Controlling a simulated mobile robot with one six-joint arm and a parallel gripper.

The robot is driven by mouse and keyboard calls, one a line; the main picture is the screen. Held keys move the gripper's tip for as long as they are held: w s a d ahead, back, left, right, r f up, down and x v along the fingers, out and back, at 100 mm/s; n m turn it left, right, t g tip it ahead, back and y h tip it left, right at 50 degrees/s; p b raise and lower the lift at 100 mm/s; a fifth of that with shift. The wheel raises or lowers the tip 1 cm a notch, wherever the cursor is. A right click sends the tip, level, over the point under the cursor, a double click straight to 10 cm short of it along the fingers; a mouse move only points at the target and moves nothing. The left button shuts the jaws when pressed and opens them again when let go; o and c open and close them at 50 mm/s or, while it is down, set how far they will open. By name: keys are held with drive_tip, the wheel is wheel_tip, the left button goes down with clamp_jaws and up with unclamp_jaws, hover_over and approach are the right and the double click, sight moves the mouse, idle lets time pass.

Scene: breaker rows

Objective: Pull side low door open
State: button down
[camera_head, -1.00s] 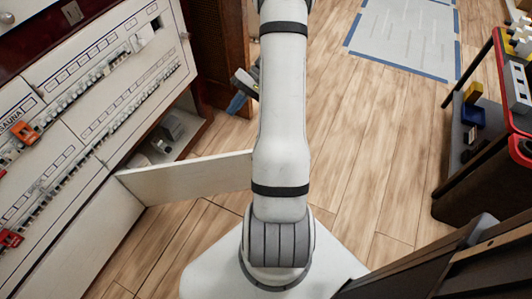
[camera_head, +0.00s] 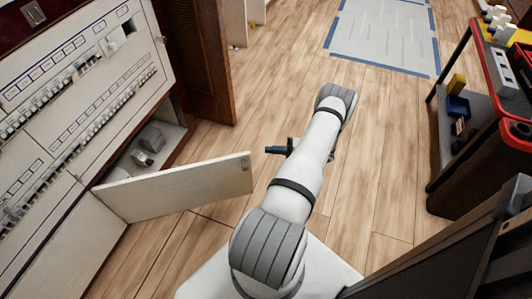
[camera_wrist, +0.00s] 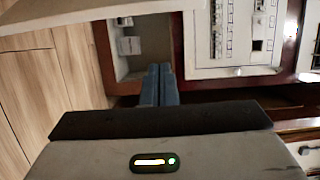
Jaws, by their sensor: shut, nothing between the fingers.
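The side low door (camera_head: 180,190) is a white panel standing swung out from the cabinet's low right corner, with its free edge and a small dark spot near that edge in view. The low compartment (camera_head: 150,150) behind it is open, with grey items inside. My gripper (camera_head: 272,150) has blue fingers, shut and empty, just right of the door's free edge and apart from it in the picture. In the wrist view the shut fingers (camera_wrist: 159,84) point towards the open compartment (camera_wrist: 140,45), and a pale panel (camera_wrist: 80,10), apparently the door, crosses the top left.
The white breaker panel (camera_head: 80,80) with rows of switches stands at left. A brown louvred door (camera_head: 200,60) is behind it. A dark cart (camera_head: 470,160) with coloured items stands at right. The wooden floor (camera_head: 290,90) between is clear up to a taped mat (camera_head: 385,35).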

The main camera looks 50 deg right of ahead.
drive_tip(key=b+x, duration=0.2)
drive_tip(key=x, duration=0.7)
drive_tip(key=shift+s+a, duration=0.3)
drive_tip(key=shift+s, duration=0.35)
drive_tip(key=shift+s+a, duration=0.3)
drive_tip(key=shift+s, duration=0.35)
drive_tip(key=shift+s+a, duration=0.3)
drive_tip(key=shift+s, duration=0.35)
